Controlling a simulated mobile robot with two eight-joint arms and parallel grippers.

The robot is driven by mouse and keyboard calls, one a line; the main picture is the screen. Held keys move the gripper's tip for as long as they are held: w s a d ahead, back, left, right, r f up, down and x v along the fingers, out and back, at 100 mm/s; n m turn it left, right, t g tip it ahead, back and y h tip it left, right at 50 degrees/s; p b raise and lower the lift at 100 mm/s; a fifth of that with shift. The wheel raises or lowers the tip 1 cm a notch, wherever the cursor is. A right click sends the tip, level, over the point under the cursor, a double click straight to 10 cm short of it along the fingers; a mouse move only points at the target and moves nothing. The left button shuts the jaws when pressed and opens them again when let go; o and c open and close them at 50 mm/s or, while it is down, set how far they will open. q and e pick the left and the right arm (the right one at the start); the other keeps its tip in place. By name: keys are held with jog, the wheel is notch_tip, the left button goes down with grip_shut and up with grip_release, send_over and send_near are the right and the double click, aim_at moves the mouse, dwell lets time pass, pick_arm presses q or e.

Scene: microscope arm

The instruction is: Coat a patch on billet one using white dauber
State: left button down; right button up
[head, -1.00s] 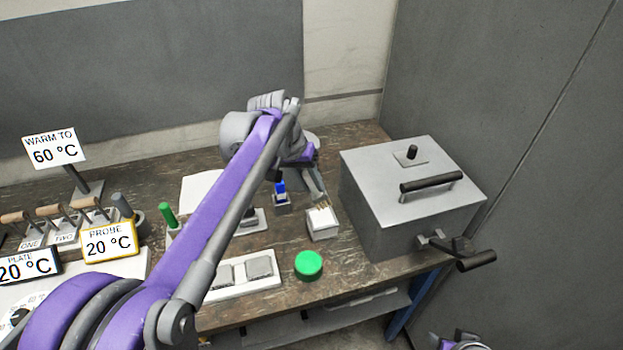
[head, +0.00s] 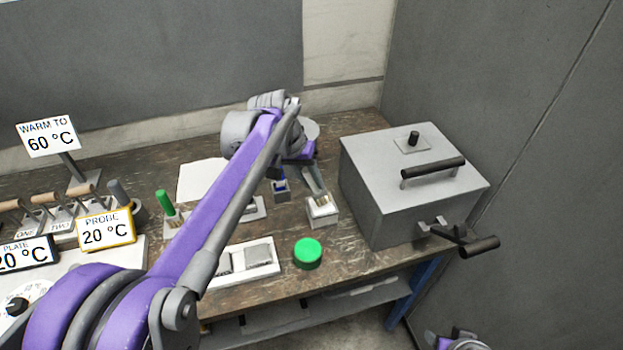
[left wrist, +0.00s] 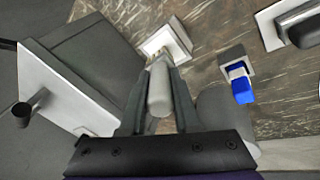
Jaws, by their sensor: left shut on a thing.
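The white dauber (left wrist: 160,88), a pale rounded handle, stands between the fingers of my left gripper (left wrist: 160,68) in the left wrist view. The gripper is shut on it. Its lower end is at a white square holder (left wrist: 168,40), which also shows in the head view (head: 323,211). I cannot tell whether the dauber is clear of the holder. Two grey slabs (head: 258,252), possibly billets, lie in a white tray (head: 235,278); my left arm partly covers them, and no numbers are readable there. My right gripper (head: 457,341) shows partly at the bottom edge.
A blue dauber (left wrist: 240,88) stands in a grey holder beside the white one; a green dauber (head: 166,204) stands farther left. A green button (head: 307,252) is near the front edge. A large grey box (head: 412,190) with handles stands right. ONE and TWO labels are left.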

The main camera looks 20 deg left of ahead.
pick_arm(q)
jog(key=shift+f, duration=0.6)
pick_arm(e)
jog(key=shift+s+f, duration=0.15)
jog(key=shift+f, duration=0.15)
dwell(1.0)
pick_arm(q)
jog(key=shift+r+p, duration=1.5)
jog(key=shift+r, duration=2.1)
jog(key=shift+f, duration=0.1)
pick_arm(e)
jog(key=shift+t, duration=0.3)
jog(key=w+r, duration=0.1)
jog(key=r, duration=0.2)
jog(key=w+r, duration=0.1)
jog(key=r, duration=0.1)
jog(key=shift+w, duration=0.35)
jog(key=shift+s, duration=0.15)
